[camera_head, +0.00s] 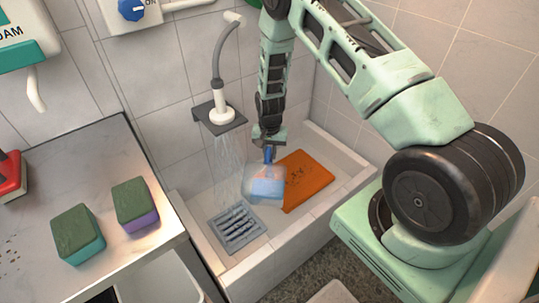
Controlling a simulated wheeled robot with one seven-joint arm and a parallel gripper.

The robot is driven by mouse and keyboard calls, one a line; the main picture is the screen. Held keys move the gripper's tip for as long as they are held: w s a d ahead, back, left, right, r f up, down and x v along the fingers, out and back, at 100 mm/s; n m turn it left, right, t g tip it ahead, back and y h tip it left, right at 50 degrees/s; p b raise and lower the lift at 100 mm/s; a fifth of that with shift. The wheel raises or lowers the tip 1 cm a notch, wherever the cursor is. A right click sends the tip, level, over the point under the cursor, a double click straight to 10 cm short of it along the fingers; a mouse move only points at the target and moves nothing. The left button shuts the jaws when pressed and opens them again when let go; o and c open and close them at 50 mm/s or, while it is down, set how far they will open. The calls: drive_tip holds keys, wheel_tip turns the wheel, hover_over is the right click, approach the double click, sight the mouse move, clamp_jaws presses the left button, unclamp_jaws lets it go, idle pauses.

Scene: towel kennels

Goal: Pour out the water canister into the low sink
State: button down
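The water canister (264,182) is a clear, bluish vessel with a blue top. It hangs tilted over the low sink (305,231), a tiled basin on the floor. My gripper (268,146) points down at the canister's blue top and appears to hold it there; the fingertips are small and partly hidden. Bluish water seems to show inside the canister. I cannot tell whether any water is leaving it. A grey drain grate (237,229) lies in the sink, left of and below the canister.
An orange mat (306,180) lies in the sink behind and right of the canister. A running shower head (221,115) on a wall bracket sprays at the left. A metal counter (95,165) with two sponges (78,234) (135,203) stands left.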

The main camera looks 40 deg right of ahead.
drive_tip(key=shift+w+d+f+g+y+b, duration=0.1)
drive_tip(key=shift+w+d+g+y+b, duration=1.1)
drive_tip(key=shift+w+d+b, duration=0.25)
